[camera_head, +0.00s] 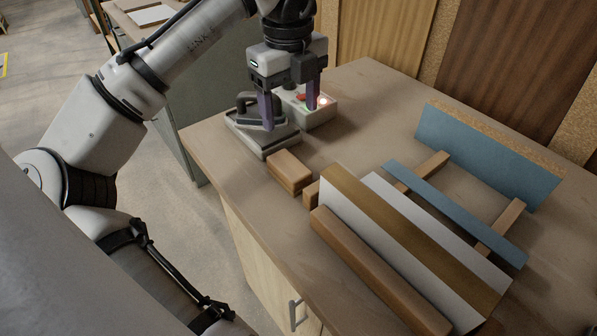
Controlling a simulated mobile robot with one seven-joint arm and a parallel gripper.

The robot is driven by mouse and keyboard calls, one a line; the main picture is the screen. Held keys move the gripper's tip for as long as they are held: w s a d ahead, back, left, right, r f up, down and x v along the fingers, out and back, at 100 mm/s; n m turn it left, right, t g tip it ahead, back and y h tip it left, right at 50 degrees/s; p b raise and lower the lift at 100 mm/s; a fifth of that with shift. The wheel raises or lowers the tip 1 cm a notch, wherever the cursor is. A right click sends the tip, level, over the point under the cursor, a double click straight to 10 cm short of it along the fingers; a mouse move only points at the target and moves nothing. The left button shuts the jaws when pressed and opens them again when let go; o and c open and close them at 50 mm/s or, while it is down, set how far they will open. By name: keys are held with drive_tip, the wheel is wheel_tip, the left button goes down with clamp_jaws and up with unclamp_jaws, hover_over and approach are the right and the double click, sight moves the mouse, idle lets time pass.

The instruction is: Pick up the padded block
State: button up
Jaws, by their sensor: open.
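A small brown wooden block (289,172) lies on the bench, with a thin line along its side as if layered. It best fits the padded block, but I cannot make out a pad for sure. Another small wooden block (311,194) sits just beside it, partly hidden by the long boards. My gripper (290,110) points down with its two purple fingers apart and nothing visible between them. It is above and behind the small block in the picture, over the iron-like tool and the control box, apart from the block.
A grey iron-like tool (263,138) and a pale control box (318,112) with lit buttons stand below my gripper. Long white and brown boards (410,245), a blue strip (455,215) and a cork-backed blue panel (488,158) fill the right. The bench (365,105) is bare toward the back.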

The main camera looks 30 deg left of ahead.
sight(289, 164)
drive_tip(key=f, duration=0.9)
drive_tip(key=f+p, duration=0.1)
drive_tip(key=f, duration=0.4)
drive_tip(key=shift+s+a, duration=0.15)
drive_tip(key=shift+a, duration=0.1)
drive_tip(key=c, duration=1)
drive_tip(key=shift+r, duration=0.15)
